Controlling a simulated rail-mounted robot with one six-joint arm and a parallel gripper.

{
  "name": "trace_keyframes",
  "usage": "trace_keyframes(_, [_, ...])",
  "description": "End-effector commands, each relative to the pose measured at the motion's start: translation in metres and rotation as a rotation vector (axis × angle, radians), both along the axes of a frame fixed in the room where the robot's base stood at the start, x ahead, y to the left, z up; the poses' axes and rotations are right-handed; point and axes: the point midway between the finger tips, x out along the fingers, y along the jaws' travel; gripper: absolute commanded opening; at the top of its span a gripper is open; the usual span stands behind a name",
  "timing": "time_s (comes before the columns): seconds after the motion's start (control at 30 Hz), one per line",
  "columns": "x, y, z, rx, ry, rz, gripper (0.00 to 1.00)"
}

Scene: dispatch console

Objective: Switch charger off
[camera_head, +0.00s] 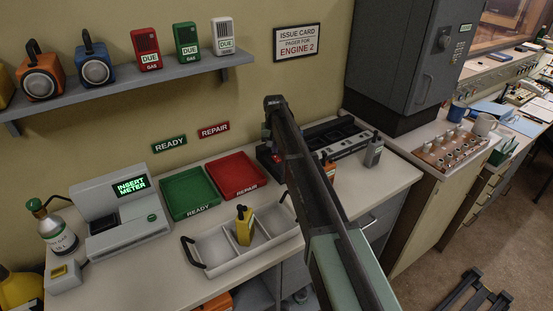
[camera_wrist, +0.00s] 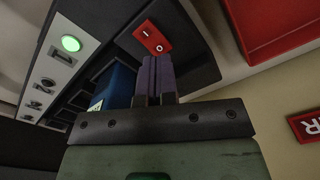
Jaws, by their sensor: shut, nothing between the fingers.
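The charger (camera_head: 340,137) is a dark unit with a row of slots and a pale front strip on the counter at the back; my arm hides its left part in the head view. In the wrist view its red rocker switch (camera_wrist: 150,36), marked I and O, sits on a black panel. A green light (camera_wrist: 70,43) glows on its pale strip. My gripper (camera_wrist: 157,62) is shut and empty, its purple fingertips just below the switch in the picture, near the O end. I cannot tell whether they touch it, nor which way the rocker is tipped.
A blue item (camera_wrist: 116,86) stands in a charger slot, close beside my fingers. The red REPAIR tray (camera_head: 235,174) lies left of the charger, and a grey handheld device (camera_head: 374,150) stands to its right. The divided carrier (camera_head: 215,262) holds a yellow device (camera_head: 244,226).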

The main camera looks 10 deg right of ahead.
Motion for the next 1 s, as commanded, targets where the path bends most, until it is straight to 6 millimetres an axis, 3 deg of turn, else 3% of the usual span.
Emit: trace_keyframes(1.0, [0.0, 0.0, -0.014, 0.0, 0.0, 0.0, 0.0])
